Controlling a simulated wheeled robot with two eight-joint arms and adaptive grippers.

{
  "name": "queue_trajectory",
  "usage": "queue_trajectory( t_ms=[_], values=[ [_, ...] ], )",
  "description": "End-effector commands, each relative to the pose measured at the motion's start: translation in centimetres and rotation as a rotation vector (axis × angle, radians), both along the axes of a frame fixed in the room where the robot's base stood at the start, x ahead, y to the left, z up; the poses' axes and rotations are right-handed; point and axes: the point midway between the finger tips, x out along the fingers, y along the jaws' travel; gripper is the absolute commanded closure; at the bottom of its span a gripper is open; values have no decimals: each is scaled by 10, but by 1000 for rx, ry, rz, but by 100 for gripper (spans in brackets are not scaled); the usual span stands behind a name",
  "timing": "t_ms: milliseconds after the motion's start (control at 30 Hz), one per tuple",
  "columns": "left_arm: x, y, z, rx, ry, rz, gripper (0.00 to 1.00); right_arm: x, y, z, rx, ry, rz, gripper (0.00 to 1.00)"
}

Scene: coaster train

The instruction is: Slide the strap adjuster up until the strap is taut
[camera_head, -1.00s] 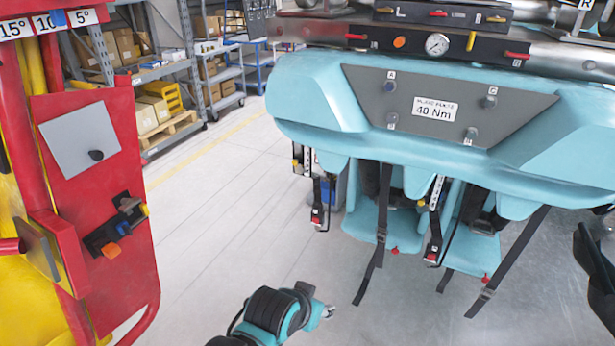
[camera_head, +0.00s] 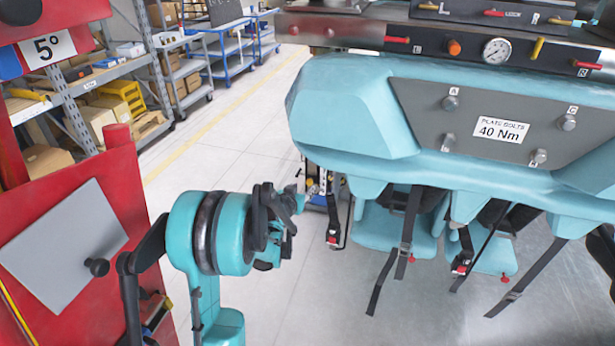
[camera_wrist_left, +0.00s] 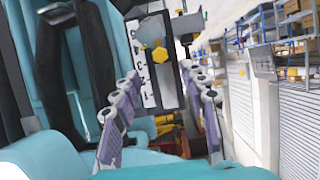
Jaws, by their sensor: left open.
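Black straps hang below the teal train body (camera_head: 340,100) in the head view. One strap (camera_head: 380,285) carries a dark adjuster (camera_head: 405,246); another, farther right, carries an adjuster (camera_head: 513,296). My left gripper (camera_head: 291,212) is raised left of these straps, apart from them. In the left wrist view its jaws (camera_wrist_left: 160,105) are open and empty. Beyond them is a numbered scale plate (camera_wrist_left: 146,83) with a yellow knob (camera_wrist_left: 159,55). Black bands (camera_wrist_left: 50,65) run over teal surfaces at left. I cannot tell which adjuster the task means.
A red panel (camera_head: 120,190) with a grey plate (camera_head: 65,245) stands close on the left, near my left arm. Red-tipped buckles (camera_head: 333,238) hang below the train. Shelves (camera_head: 85,85) stand behind. Floor (camera_head: 240,130) between panel and train is clear.

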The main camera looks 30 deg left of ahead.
Motion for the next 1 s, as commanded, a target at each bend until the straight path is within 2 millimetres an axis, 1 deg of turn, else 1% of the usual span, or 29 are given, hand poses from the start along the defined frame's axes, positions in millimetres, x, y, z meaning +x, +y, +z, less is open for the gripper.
queue_trajectory(
  t_ms=[167, 400, 500, 633, 900, 967, 1000],
  values=[
    [15, 6, -10, 2, -5, 3, 57, 0, 0, -7, 0, 0, 0, 60],
    [51, 15, -26, 1, -4, 3, 57, 0, 0, -21, 0, 0, 0, 60],
    [62, 17, -29, 1, -4, 3, 57, 0, 0, -24, 0, 0, 0, 60],
    [70, 19, -31, 2, -4, 3, 57, 0, 0, -26, 0, 0, 0, 60],
    [71, 19, -31, 2, -3, 3, 57, 0, 0, -26, 0, 0, 0, 60],
    [71, 19, -31, 2, -3, 3, 72, 0, 0, -26, 0, 0, 0, 60],
    [71, 19, -31, 1, -3, 3, 83, 0, 0, -26, 0, 0, 0, 60]
  ],
)
